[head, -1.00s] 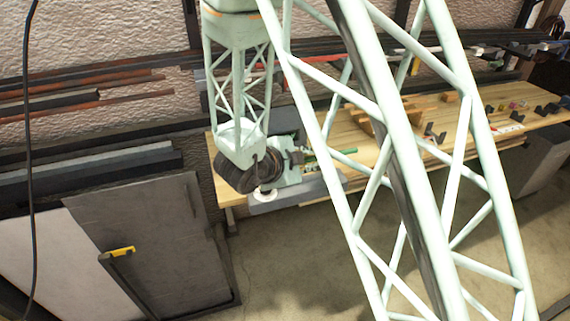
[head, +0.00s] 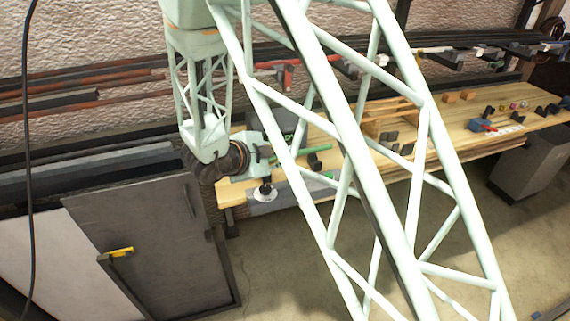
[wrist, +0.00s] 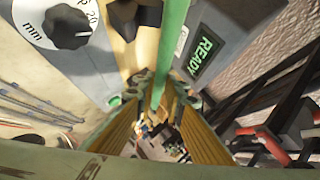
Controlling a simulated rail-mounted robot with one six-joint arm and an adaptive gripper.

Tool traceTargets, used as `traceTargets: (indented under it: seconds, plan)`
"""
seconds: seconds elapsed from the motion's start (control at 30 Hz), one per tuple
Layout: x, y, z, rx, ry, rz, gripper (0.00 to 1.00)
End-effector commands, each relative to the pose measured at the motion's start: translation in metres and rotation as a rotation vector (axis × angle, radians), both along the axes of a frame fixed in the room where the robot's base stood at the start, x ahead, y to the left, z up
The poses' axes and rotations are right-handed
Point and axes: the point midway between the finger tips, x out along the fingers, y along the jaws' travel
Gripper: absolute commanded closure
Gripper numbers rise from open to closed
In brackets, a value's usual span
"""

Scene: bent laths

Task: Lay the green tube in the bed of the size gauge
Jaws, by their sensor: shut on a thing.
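The green tube (wrist: 168,52) runs from the top edge of the wrist view down to my gripper (wrist: 158,88), which is shut on it. The size gauge shows in the wrist view as a grey panel with a round dial marked mm (wrist: 68,24) on one side and a lit READY display (wrist: 204,50) on the other; the tube passes between them in this view. In the head view the gauge's white dial (head: 264,194) shows at the bench's left end, below my gripper. I cannot tell whether the tube touches the bed.
The wooden bench (head: 455,112) runs right, with a wooden rack (head: 385,118), small dark blocks and a blue-and-red tool (head: 482,125) on it. Racks of bars line the wall behind. A grey cabinet (head: 150,245) stands at the left, a grey bin (head: 530,165) at the right.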

Motion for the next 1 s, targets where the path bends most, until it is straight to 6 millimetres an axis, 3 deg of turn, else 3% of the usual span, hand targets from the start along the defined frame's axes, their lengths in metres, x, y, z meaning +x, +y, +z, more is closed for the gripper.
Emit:
traceTargets:
  seconds: [0.47,1.0]
  plan:
    - [0.000,0.000,-0.034,-0.001,0.000,-0.001,1.00]
    - [0.000,0.000,-0.038,0.000,0.000,0.000,1.00]
